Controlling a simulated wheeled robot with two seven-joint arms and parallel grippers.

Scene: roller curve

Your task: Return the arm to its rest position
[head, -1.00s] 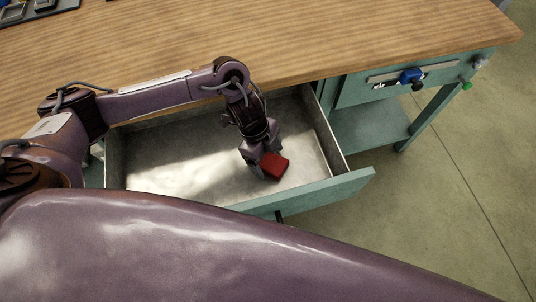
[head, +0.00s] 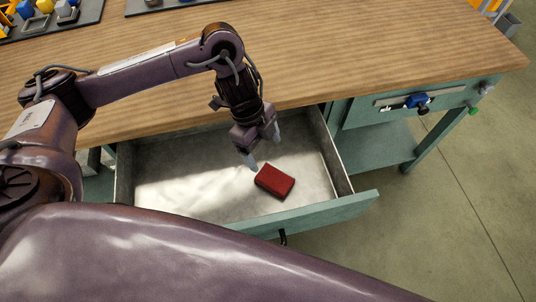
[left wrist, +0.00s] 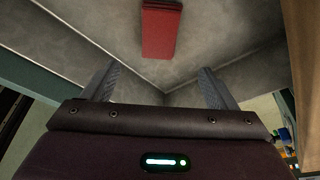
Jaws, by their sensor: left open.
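My left arm reaches in from the left in the head view, over the open drawer. My left gripper (head: 264,154) is open and empty, above the drawer and just behind a red block (head: 275,181). The red block lies on the drawer floor near its front right and is apart from the fingers. In the left wrist view the red block (left wrist: 161,29) shows at the top, beyond the two spread fingers (left wrist: 156,88). My right gripper is not in view.
The metal drawer (head: 170,204) stands pulled out under the wooden tabletop (head: 330,50). A teal cabinet front with a blue clamp-like part (head: 418,100) is at the right. Dark trays with small parts (head: 88,14) lie at the back left. Floor is clear at right.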

